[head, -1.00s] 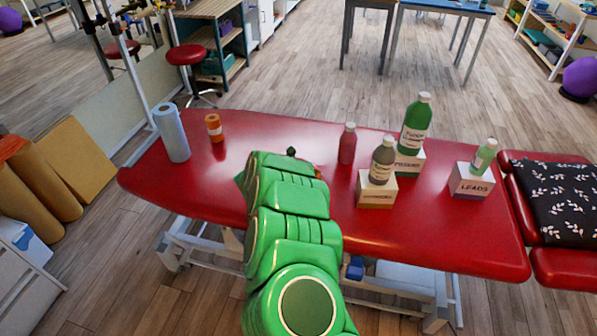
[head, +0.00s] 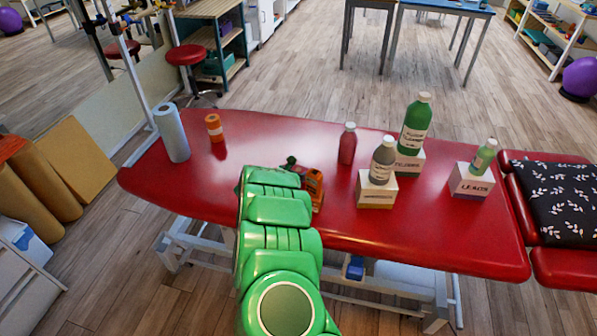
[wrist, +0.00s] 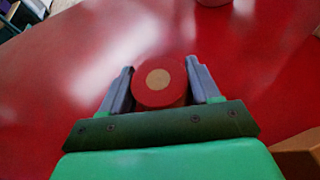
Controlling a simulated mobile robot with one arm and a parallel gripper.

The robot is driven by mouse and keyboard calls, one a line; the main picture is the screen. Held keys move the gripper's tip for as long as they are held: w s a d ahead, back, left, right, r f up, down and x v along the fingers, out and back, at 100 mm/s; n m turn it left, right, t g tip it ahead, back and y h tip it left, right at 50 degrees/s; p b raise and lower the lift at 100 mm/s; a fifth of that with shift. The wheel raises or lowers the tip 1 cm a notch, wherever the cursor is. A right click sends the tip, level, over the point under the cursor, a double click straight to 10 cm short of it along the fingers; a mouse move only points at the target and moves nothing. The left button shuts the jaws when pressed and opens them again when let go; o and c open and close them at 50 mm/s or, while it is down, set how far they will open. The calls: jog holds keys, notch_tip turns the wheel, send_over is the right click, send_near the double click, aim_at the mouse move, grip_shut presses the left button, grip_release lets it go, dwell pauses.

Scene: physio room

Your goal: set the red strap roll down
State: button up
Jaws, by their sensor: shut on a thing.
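The red strap roll (wrist: 172,75) is between the two grey fingers of my gripper (wrist: 165,88) in the wrist view. The fingers are shut on its sides. Its round end with a pale tan core faces the camera. The glossy red treatment table (head: 430,235) lies around and beyond it. I cannot tell whether the roll touches the tabletop.
An orange item (head: 313,187) is close right of my arm. A red bottle (head: 347,145), a grey bottle on a box (head: 376,193), a green bottle (head: 414,125) and a LEADS box (head: 470,183) stand further right. A blue roll (head: 171,133) and an orange container (head: 214,127) stand left.

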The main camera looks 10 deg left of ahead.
jog(key=o, duration=1)
jog(key=shift+o, duration=0.2)
jog(key=shift+r, duration=0.1)
jog(key=shift+v, duration=6)
jog(key=shift+r, duration=0.1)
